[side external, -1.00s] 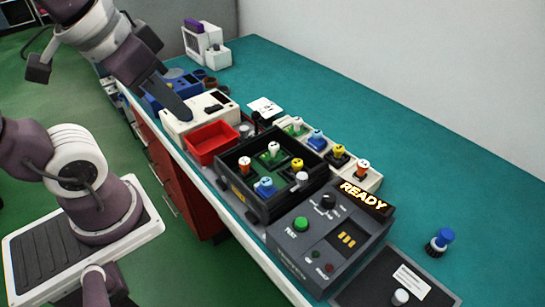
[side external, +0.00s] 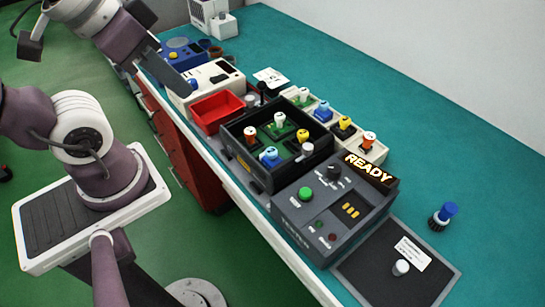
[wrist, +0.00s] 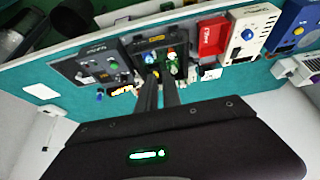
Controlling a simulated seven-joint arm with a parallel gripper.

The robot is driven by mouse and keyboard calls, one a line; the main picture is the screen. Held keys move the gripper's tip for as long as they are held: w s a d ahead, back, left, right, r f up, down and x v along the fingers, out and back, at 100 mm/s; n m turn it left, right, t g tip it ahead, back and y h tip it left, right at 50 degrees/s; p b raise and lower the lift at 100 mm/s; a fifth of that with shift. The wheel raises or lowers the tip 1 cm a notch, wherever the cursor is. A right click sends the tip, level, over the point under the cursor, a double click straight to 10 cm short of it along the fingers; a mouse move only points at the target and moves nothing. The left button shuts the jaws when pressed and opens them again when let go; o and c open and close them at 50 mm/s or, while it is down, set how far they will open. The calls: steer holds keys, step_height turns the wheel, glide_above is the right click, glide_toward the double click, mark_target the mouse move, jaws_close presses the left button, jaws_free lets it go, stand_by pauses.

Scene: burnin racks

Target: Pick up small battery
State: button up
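I cannot tell for certain which item is the small battery. A blue-capped cylinder (side external: 443,216) stands alone on the table at right. My gripper (side external: 186,88) is high at upper left, by the white device, apart from the box. In the wrist view my gripper's fingers (wrist: 157,74) are close together with a narrow gap. I see nothing held between them.
A grey tester (side external: 335,205) reading READY stands in front of the box. A row of pale holders (side external: 369,155) with more capped pieces lies behind it. A red bin (side external: 216,111) and white device (side external: 216,82) stand left. A dark mat (side external: 375,275) lies at front right.

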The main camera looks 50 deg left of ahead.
steer(key=o, duration=0.6)
steer(key=shift+c, duration=0.2)
steer(key=m+g, duration=0.6)
steer(key=m, duration=1.2)
glide_above(271, 151)
step_height(271, 151, down, 16)
steer(key=shift+s+d+r, duration=0.1)
steer(key=shift+r, duration=0.05)
steer(key=f, duration=0.6)
steer(key=shift+w+f, duration=0.2)
steer(key=shift+f, duration=0.2)
